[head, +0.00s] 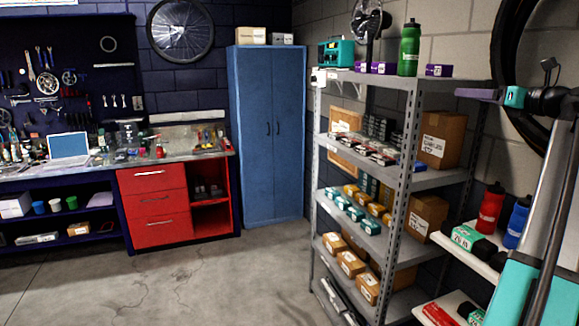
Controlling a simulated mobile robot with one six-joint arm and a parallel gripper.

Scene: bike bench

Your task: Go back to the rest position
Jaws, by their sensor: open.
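A metal shelf rack (399,190) with boxes and a green bottle (409,49) stands right of centre. A blue cabinet (268,135), red drawers (154,205) and a workbench with a laptop (68,146) line the back. At right are red (490,212) and blue bottles (517,224). Middle floor (190,275) is clear.

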